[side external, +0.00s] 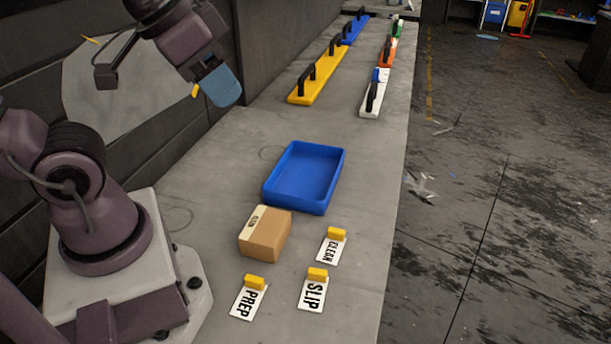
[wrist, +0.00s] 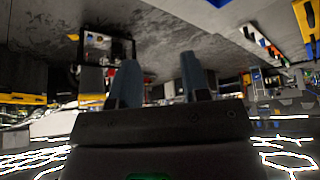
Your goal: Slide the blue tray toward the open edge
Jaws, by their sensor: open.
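The blue tray (side external: 305,178) is an empty, shallow rectangular bin. It lies flat on the grey table in the middle of the side external view, between the wall side and the table's right edge. My gripper (side external: 220,88) is raised at the upper left, above and apart from the tray. In the wrist view its two blue-grey fingers (wrist: 160,85) are spread with nothing between them. I cannot make out the tray in the wrist view.
A cardboard box (side external: 265,234) stands close to the tray's near side. Label cards CLEAN (side external: 330,250), SLIP (side external: 312,292) and PREP (side external: 246,302) lie nearer. Yellow (side external: 320,78) and white (side external: 374,98) handled tools lie farther back. The table's right edge (side external: 398,200) is open to the floor.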

